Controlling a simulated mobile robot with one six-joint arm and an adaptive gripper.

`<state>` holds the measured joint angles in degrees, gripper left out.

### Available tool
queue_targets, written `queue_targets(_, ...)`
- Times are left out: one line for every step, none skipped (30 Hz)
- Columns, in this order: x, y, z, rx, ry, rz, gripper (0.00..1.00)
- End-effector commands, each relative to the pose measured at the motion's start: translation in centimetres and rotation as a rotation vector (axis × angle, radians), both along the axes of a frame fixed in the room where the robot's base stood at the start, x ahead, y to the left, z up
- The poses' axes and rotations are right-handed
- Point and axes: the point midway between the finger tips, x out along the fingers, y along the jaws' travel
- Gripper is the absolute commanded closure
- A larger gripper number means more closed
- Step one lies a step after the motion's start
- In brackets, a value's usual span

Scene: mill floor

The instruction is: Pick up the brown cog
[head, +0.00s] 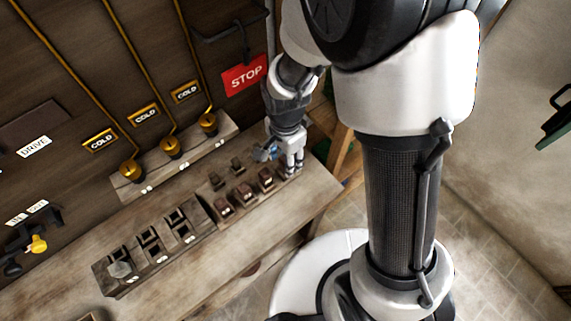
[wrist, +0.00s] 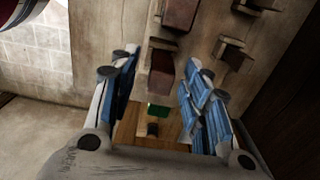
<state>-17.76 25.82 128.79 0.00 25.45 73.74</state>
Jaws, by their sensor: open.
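My gripper (head: 291,165) is over the right end of the bench in the head view, pointing down. In the wrist view its blue-padded fingers (wrist: 163,68) are spread apart with a reddish-brown block-like piece (wrist: 162,72) between them in the picture; I cannot tell whether they touch it. Another brown piece (wrist: 181,13) sits further up. In the head view, brown pieces stand in a row of holders: one on the right (head: 265,179), one in the middle (head: 245,194), one on the left (head: 224,209). No toothed cog shape is clear, so I cannot tell which is the brown cog.
Small dark holders (head: 216,181) stand behind the row. A rack of dark slots (head: 150,242) is at the left, with a grey piece (head: 120,268) in it. Brass levers (head: 170,147) and a red STOP sign (head: 245,74) are at the back. The front bench strip is clear.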

Motion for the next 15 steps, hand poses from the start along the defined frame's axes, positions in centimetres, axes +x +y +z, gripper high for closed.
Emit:
queue_targets(0.0,0.0,-1.2,-0.001,0.002,0.0,0.57)
queue_targets(0.0,0.0,-1.6,0.0,0.002,0.0,0.57)
queue_targets(0.0,0.0,-2.0,0.0,0.002,0.0,0.57)
queue_targets(0.0,0.0,-2.2,-0.001,0.001,0.0,0.57)
queue_targets(0.0,0.0,-2.3,0.0,0.0,0.0,0.57)
queue_targets(0.0,0.0,-2.3,0.001,-0.001,0.0,0.57)
queue_targets(0.0,0.0,-2.2,0.001,-0.002,0.0,0.57)
queue_targets(0.0,0.0,-2.2,0.0,-0.002,0.0,0.57)
queue_targets(0.0,0.0,-2.2,0.0,-0.002,0.0,0.57)
queue_targets(0.0,0.0,-2.1,0.001,-0.002,0.0,0.57)
queue_targets(0.0,0.0,-2.1,0.001,-0.002,0.0,0.57)
queue_targets(0.0,0.0,-2.1,0.001,-0.001,0.0,0.6)
queue_targets(0.0,0.0,-2.1,0.001,-0.001,0.0,0.62)
queue_targets(0.0,0.0,-2.1,0.001,-0.001,0.0,0.64)
queue_targets(0.0,0.0,-2.1,0.001,-0.001,0.0,0.67)
